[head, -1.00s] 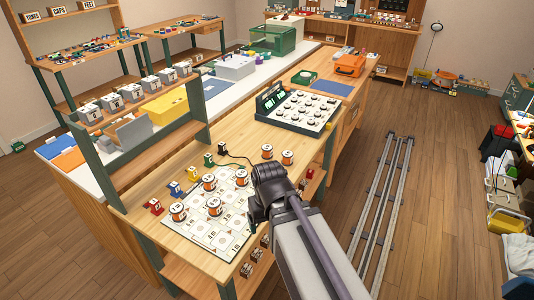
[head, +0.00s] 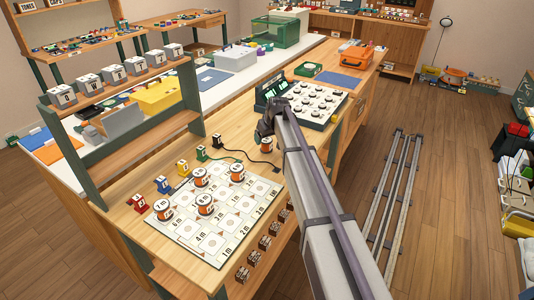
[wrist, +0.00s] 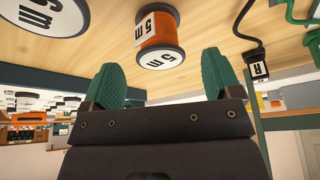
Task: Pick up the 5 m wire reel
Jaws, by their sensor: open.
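The 5 m reel (wrist: 160,38), orange with white and dark end discs, stands on the wooden bench in the wrist view, ahead of my open, empty gripper (wrist: 162,82) and roughly centred between its green fingers. The fingers look apart from it. The wrist picture is upside down, with the bench at the top. In the head view my gripper (head: 264,131) is over the bench, just above an orange reel (head: 267,144) that seems to be the same one. Its label is too small to read there.
Another reel (wrist: 45,18) shows beside it in the wrist view. A black cable plug (wrist: 254,62) lies on the other side. Several reels stand on the printed mat (head: 215,250). A dial panel (head: 318,100) sits behind. A shelf unit (head: 130,165) stands at left.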

